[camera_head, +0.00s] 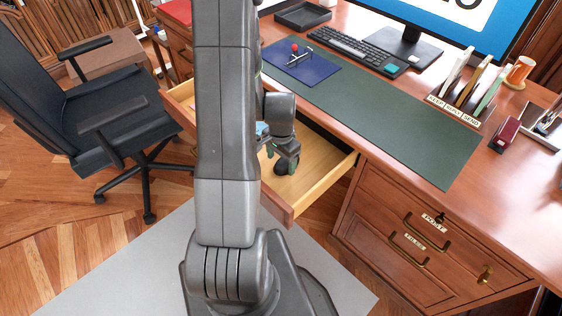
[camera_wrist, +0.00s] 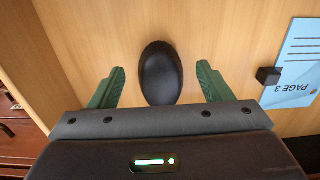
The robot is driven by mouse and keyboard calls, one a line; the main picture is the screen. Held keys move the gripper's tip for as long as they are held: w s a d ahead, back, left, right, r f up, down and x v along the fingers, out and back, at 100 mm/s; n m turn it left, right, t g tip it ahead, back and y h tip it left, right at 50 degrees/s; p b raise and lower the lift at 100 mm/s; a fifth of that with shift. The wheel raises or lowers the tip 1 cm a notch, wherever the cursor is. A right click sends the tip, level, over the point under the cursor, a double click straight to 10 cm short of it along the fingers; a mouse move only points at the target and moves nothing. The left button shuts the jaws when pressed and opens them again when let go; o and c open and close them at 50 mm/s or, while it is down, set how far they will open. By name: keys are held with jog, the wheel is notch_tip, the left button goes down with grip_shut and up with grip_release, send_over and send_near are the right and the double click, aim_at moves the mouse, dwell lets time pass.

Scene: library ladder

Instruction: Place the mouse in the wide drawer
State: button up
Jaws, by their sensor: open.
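The mouse (camera_wrist: 161,74) is black and oval. It lies on the light wood bottom of the wide drawer, and it shows as a dark shape in the head view (camera_head: 281,166). My gripper (camera_wrist: 160,84) is open, with one green finger on each side of the mouse and a visible gap on both sides. In the head view my gripper (camera_head: 284,163) reaches down into the drawer. The wide drawer (camera_head: 325,176) is pulled out under the desk top. My arm hides the middle of the drawer.
A blue sheet marked PAGE 3 (camera_wrist: 297,66) lies in the drawer, with a small black block (camera_wrist: 268,76) at its edge. A green desk mat (camera_head: 400,128), keyboard (camera_head: 350,47) and blue pad (camera_head: 302,66) are on the desk. A black office chair (camera_head: 115,105) stands left.

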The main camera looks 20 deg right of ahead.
aim_at(281, 164)
notch_tip(281, 164, up, 10)
jog(key=p, duration=0.1)
jog(key=shift+r, duration=0.1)
dwell(1.4)
